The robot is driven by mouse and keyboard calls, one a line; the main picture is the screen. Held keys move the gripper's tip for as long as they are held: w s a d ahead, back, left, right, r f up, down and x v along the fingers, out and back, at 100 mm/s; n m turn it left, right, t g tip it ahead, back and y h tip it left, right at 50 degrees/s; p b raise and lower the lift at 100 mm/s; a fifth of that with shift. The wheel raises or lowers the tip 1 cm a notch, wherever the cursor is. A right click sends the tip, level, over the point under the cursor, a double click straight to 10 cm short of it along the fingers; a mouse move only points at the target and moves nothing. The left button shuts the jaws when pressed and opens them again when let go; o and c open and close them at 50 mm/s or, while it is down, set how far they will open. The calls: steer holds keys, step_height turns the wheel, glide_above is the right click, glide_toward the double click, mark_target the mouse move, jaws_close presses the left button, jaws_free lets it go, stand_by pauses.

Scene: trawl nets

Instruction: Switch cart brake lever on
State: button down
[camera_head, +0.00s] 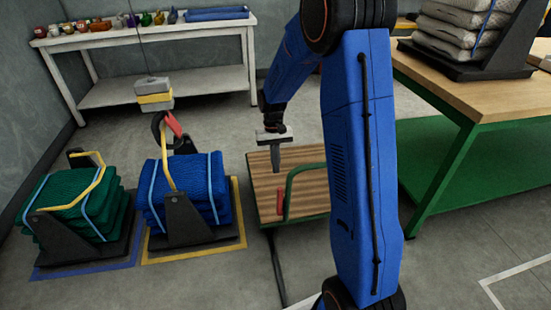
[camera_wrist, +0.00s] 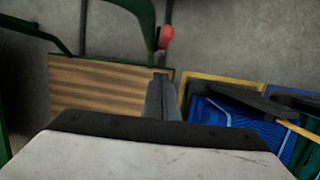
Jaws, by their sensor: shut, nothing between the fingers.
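The cart has a wooden deck (camera_head: 262,185) and a green tubular handle (camera_head: 290,182). A red lever grip (camera_head: 280,202) stands at the cart's near edge in the head view. In the wrist view the red knob (camera_wrist: 165,37) shows just beyond my fingertips, near the corner of the striped deck (camera_wrist: 100,88). My gripper (camera_head: 276,167) points down over the deck, above and slightly left of the lever in the picture. Its fingers are shut and empty, and they look apart from the lever. The wrist view shows the fingers (camera_wrist: 162,80) together. The lever's lower part is hard to make out.
A blue net stack (camera_head: 200,185) and a green net stack (camera_head: 75,200) sit in dark cradles at left. A hoist hook (camera_head: 160,125) hangs above the blue stack. A green-framed workbench (camera_head: 450,95) stands at right. Bare floor lies in front of the cart.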

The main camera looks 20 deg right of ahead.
mark_target(280, 201)
steer(key=s+f, duration=0.4)
steer(key=s, duration=0.1)
steer(key=shift+a, duration=0.45)
steer(key=shift+s+a+r, duration=0.1)
steer(key=shift+s+a, duration=0.05)
steer(key=shift+s, duration=0.65)
